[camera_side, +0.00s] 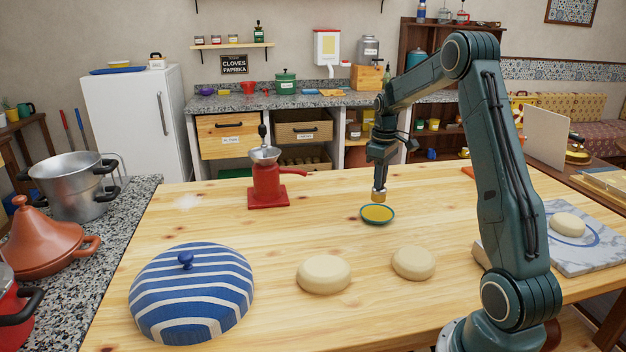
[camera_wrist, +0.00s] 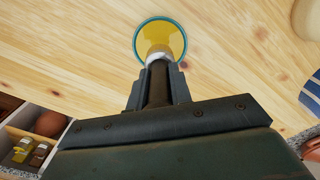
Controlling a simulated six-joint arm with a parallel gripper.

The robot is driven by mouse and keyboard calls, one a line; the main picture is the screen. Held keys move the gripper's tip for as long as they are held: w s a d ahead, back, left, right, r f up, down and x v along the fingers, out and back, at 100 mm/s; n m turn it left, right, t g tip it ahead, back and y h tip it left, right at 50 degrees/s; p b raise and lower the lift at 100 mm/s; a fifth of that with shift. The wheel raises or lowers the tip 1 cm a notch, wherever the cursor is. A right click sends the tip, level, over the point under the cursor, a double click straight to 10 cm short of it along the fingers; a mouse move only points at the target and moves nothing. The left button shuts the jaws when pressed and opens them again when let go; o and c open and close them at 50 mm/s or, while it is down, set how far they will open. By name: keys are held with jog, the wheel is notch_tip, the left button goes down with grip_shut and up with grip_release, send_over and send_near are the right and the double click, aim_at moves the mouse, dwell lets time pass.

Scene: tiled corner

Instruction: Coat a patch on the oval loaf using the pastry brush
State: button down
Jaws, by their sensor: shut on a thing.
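My gripper (camera_side: 380,176) points down and is shut on the pastry brush (camera_wrist: 158,54); its pale bristle end (camera_side: 379,196) shows below the jaws. The bristles are over a small teal-rimmed dish (camera_side: 364,219) of yellow liquid (camera_side: 377,213). In the wrist view they overlap the dish (camera_wrist: 138,28); I cannot tell whether they touch the liquid. Pale dough loaves (camera_side: 324,274) and (camera_side: 413,263) lie on the table in front of the dish. Another pale loaf (camera_side: 567,224) sits on a marble board (camera_side: 598,258) at right, inside a blue ring. I cannot tell surely which is the oval loaf.
A blue-and-white striped dome (camera_side: 192,295) stands at the table's front left. A red grinder (camera_side: 268,180) stands left of the dish. A pot (camera_side: 75,184) and a tagine (camera_side: 45,245) are on the left counter. The wooden table (camera_side: 330,225) between dish and loaves is clear.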

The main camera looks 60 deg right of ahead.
jog(key=shift+r, duration=1.25)
jog(key=shift+w+a, duration=0.3)
jog(key=shift+a, duration=0.1)
jog(key=w+a+f, duration=0.1)
jog(key=w+a, duration=0.1)
jog(key=a, duration=0.9)
jog(key=w+a+f, duration=0.2)
jog(key=a, duration=0.9)
jog(key=w+a+f, duration=0.1)
jog(key=w+a, duration=0.1)
jog(key=a, duration=0.9)
jog(key=shift+f, duration=0.3)
jog(key=shift+r, duration=0.1)
jog(key=s+d+r, duration=0.6)
jog(key=s+r, duration=0.1)
jog(key=s, duration=0.3)
jog(key=shift+d+r, duration=0.15)
jog(key=shift+d, duration=0.1)
